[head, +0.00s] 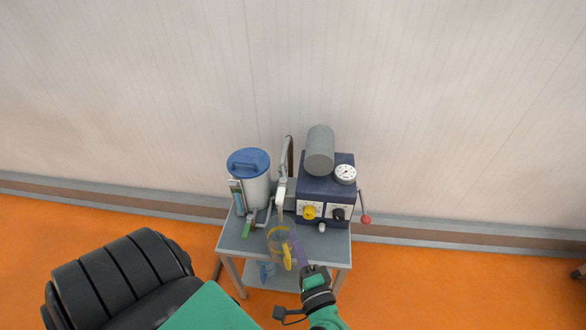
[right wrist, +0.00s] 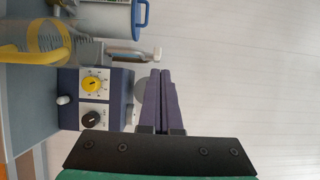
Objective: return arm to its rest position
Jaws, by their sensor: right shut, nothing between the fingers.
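My right gripper (head: 296,245) reaches up from the bottom of the head view to the front of the small table. Its purple fingers lie together, shut and empty. In the right wrist view the closed fingers (right wrist: 160,100) stand in front of the pale wall and the side of the machine. A clear jug with a yellow handle (head: 287,257) stands on the table just left of the fingers in the head view. It also shows in the right wrist view (right wrist: 35,40). My left gripper is not in view.
The grey table (head: 232,242) bears a white canister with a blue lid (head: 249,163), a metal spout (head: 281,195) and a dark blue machine (head: 318,190) with knobs, gauge and red-tipped lever (head: 365,219). The wall (head: 450,100) is behind. Orange floor (head: 450,285) is open at right.

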